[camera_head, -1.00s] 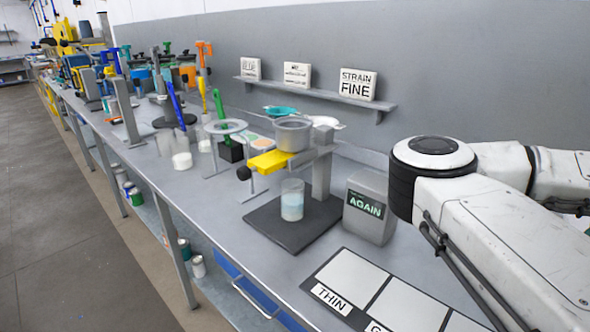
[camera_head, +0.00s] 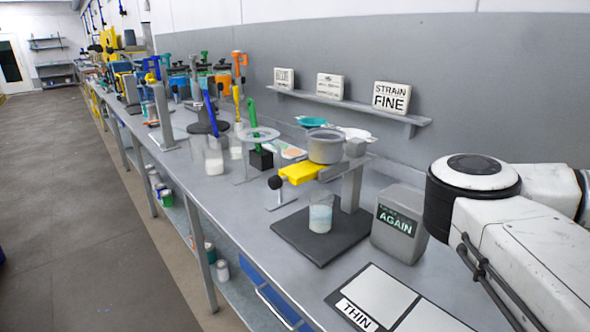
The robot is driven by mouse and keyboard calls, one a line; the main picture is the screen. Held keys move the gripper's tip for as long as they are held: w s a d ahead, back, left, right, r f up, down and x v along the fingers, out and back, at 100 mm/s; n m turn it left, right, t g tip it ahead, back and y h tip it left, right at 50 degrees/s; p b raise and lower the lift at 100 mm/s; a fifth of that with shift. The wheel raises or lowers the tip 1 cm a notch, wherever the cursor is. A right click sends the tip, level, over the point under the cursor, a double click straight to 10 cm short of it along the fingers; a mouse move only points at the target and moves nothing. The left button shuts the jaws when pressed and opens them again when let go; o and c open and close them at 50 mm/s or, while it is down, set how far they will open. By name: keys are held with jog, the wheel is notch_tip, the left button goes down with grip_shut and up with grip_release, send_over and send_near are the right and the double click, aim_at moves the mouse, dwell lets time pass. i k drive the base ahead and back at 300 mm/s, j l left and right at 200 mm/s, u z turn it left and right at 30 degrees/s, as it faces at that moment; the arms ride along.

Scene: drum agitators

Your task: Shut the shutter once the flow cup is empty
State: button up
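The grey flow cup (camera_head: 325,146) sits on an arm of a grey stand (camera_head: 352,185) whose dark base (camera_head: 295,238) rests on the bench. The yellow shutter (camera_head: 300,173) with a black knob (camera_head: 275,182) sticks out left from under the cup. The inside of the cup is too shallowly seen to tell whether it is empty. A clear beaker (camera_head: 320,213) with pale blue-white liquid stands on the base below. My white and black arm fills the right side, right of the stand; my gripper is out of view.
A grey box (camera_head: 398,225) with a screen reading "AGAIN" stands right of the stand. A board (camera_head: 395,295) with white panels, one labelled "THIN", lies in front. A wall shelf (camera_head: 350,105) holds several signs, one reading "STRAIN FINE". Several other stands and cups crowd the bench to the left.

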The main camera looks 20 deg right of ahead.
aim_at(300, 172)
jog(key=j+z, duration=0.15)
jog(key=j, duration=1.6)
